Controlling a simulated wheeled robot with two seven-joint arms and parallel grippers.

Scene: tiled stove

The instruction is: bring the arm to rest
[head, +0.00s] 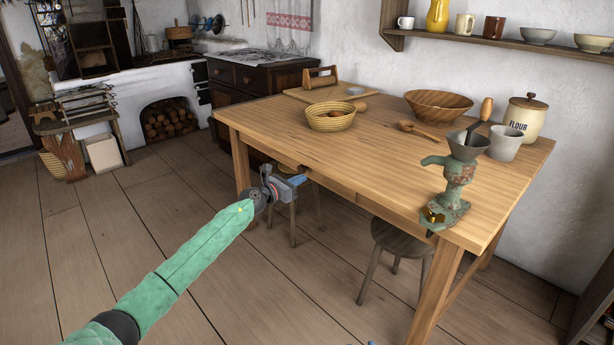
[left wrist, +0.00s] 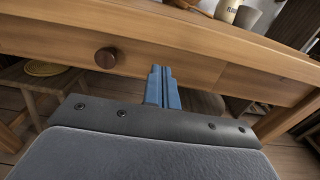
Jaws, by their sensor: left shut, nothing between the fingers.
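My left arm comes in from the lower left of the head view, green and stretched out toward the table. My left gripper (head: 299,180) is at the table's front edge, a little below the top. In the left wrist view its blue fingers (left wrist: 162,88) are together, with nothing between them. They point at the wooden drawer front (left wrist: 200,72) under the table top, right of a dark round knob (left wrist: 106,58). Whether the fingertips touch the wood I cannot tell.
The wooden table (head: 370,150) holds a basket (head: 331,117), a wooden bowl (head: 438,104), a flour jar (head: 525,117) and a green grinder (head: 456,185) at its near right corner. Stools (head: 402,240) stand under it. The floor (head: 130,230) to the left is clear.

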